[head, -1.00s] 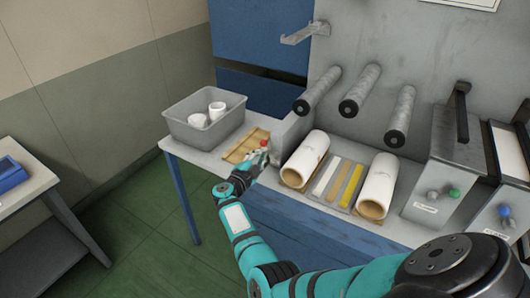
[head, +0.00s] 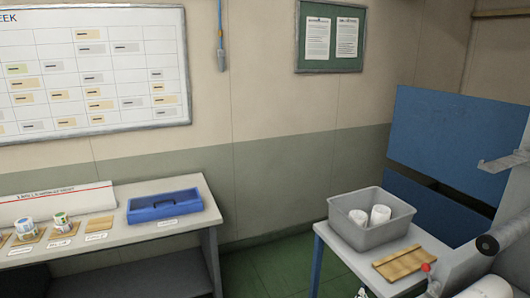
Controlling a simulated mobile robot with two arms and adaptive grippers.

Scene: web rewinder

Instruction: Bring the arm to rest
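Only a small pale grey piece (head: 363,293) shows at the bottom edge of the head view, in front of the table with the grey bin. It looks like the tip of my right gripper, but it is cut off by the frame, so its fingers cannot be made out. The rest of my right arm is out of view. My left gripper is not in view.
A grey bin (head: 345,233) with two white rolls stands on the right table, beside a wooden tray (head: 384,268) and a red knob (head: 425,267). A left bench (head: 160,236) holds a blue tray (head: 164,206), several wooden pads and small rolls. Green floor lies between.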

